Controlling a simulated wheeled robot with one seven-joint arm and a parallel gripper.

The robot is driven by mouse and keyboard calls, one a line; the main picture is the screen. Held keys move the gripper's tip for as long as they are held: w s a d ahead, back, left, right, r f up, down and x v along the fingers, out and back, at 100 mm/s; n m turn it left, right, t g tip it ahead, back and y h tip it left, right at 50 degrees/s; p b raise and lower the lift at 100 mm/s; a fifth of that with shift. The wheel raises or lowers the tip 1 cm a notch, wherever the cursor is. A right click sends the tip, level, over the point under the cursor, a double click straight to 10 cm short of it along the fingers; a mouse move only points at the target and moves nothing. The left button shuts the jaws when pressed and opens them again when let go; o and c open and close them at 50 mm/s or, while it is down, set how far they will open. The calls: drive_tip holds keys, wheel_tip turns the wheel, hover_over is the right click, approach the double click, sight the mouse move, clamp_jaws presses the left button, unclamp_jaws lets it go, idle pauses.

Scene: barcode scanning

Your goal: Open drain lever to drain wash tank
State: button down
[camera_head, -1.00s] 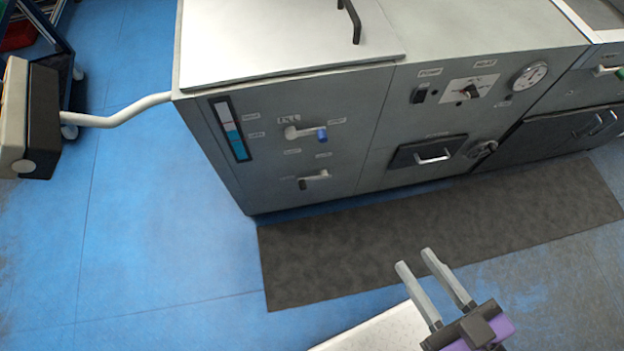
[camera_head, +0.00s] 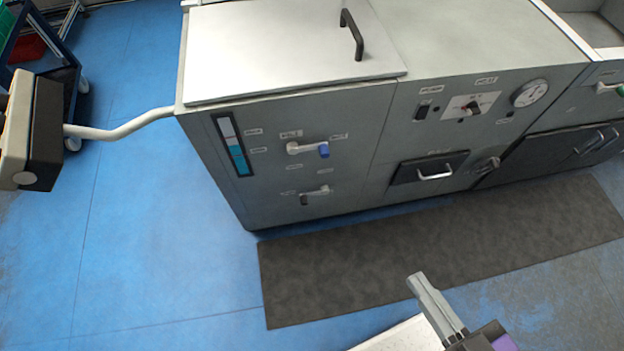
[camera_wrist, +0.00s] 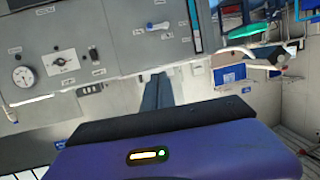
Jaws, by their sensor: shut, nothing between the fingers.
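Two levers sit one above the other on the grey wash tank's front panel (camera_head: 360,120). The upper lever (camera_head: 304,149) has a blue tip and lies about level. The lower lever (camera_head: 314,194) has a dark tip at its left end and also lies roughly level; its labels are too small to read. My gripper (camera_head: 414,281) is shut and empty, low in the head view, in front of the panel and well apart from both levers. The wrist view is upside down; it shows my gripper's fingers (camera_wrist: 158,88) together and the blue-tipped lever (camera_wrist: 157,27).
A level gauge (camera_head: 232,145) is left of the levers. A drawer (camera_head: 429,168), knob and round dial (camera_head: 530,93) are to their right. A box on a white arm (camera_head: 32,132) juts out left. A dark mat (camera_head: 440,250) lies on the blue floor in front.

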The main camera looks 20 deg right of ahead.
drive_tip(key=w+a+f+n+g+b, duration=0.1)
drive_tip(key=w+a+f+n+b, duration=0.55)
drive_tip(key=f, duration=1.15)
drive_tip(key=w+a+f+n+g+y+b, duration=0.1)
drive_tip(key=w+a+f+n+b, duration=0.15)
drive_tip(key=w+f+b, duration=1.15)
drive_tip(key=s+a+f+n+g+b, duration=0.1)
drive_tip(key=a+f+n+b, duration=0.35)
drive_tip(key=f, duration=1.85)
drive_tip(key=w+d+f+n+t+h+b, duration=0.2)
drive_tip(key=w+d+f+n+h+b, duration=0.15)
drive_tip(key=w+f+n+b, duration=0.55)
wheel_tip(320, 180, up, 6)
drive_tip(key=w+n+t+h+b, duration=0.1)
drive_tip(key=w+n+t+h, duration=0.1)
drive_tip(key=n+t, duration=0.3)
drive_tip(key=shift+d+r+n+t+h, duration=0.15)
drive_tip(key=shift+d+n+t+h, duration=0.25)
drive_tip(key=shift+n+h, duration=0.25)
